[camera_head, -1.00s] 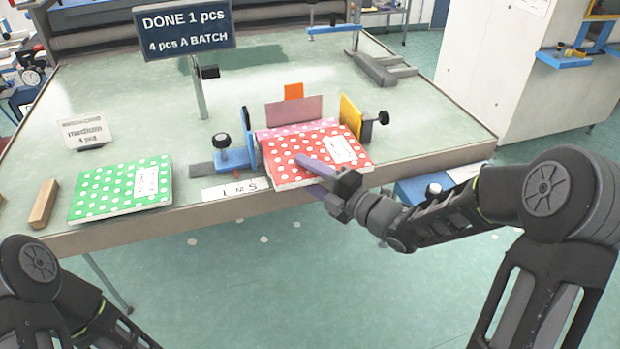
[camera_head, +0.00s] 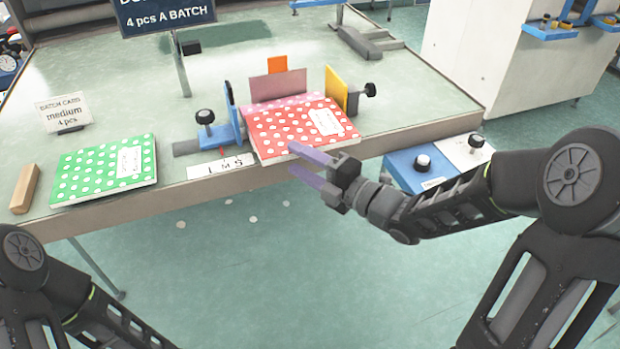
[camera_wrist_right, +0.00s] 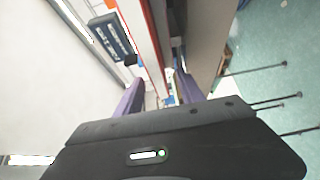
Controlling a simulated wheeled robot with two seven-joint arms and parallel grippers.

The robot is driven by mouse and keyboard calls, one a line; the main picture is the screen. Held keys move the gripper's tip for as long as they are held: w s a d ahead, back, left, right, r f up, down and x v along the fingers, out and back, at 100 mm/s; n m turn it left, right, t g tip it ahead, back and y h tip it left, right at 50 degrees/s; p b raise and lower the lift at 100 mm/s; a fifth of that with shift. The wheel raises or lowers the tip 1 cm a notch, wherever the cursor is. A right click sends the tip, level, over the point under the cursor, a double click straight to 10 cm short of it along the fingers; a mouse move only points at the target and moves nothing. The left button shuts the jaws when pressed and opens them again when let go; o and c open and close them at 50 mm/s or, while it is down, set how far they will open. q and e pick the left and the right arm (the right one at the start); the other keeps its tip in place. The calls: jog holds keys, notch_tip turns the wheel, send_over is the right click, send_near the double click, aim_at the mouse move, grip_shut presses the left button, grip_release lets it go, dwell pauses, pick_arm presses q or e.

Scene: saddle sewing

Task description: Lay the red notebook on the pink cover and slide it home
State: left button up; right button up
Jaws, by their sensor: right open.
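The red notebook (camera_head: 290,128) with white dots and a white label lies flat between the blue and yellow side plates at the table's front edge. A thin strip of the pink cover (camera_head: 282,103) shows along its far edge; the rest is hidden beneath it. My right gripper (camera_head: 291,158) is open, its purple fingers at the notebook's near edge. I cannot tell whether they touch it. In the right wrist view the two fingers (camera_wrist_right: 160,98) stand apart with a red edge beyond them. My left arm shows at the lower left, but its gripper is out of view.
A pink upright plate (camera_head: 278,85) stands behind the notebook, between the blue plate (camera_head: 232,108) and yellow plate (camera_head: 336,90). A green dotted notebook (camera_head: 105,170) and a wooden block (camera_head: 25,188) lie to the left. A blue box with knobs (camera_head: 420,165) sits at the right front.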

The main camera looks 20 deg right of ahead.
jog(key=shift+s+d, duration=0.15)
jog(key=shift+s, duration=1)
jog(key=shift+s+f+b, duration=0.1)
jog(key=shift+s+b, duration=0.15)
jog(key=shift+b, duration=0.2)
jog(key=s+b, duration=0.2)
jog(key=b, duration=0.1)
jog(key=shift+s+b, duration=0.15)
jog(key=shift+b, duration=0.2)
notch_tip(320, 180, down, 23)
jog(key=a+m+g+h+p, duration=0.15)
jog(key=m+g+h, duration=0.35)
jog(key=m, duration=0.9)
jog(key=s+a+f+m+g, duration=0.3)
jog(key=s+f+m, duration=0.3)
jog(key=s+f, duration=0.4)
jog(key=s+a+f+m+g+h, duration=0.1)
jog(key=s+a+f+m+g, duration=0.3)
jog(key=s+f, duration=0.6)
jog(key=s+m+g, duration=0.1)
jog(key=m+g, duration=0.1)
jog(key=shift+s+m, duration=0.15)
jog(key=shift+m, duration=0.25)
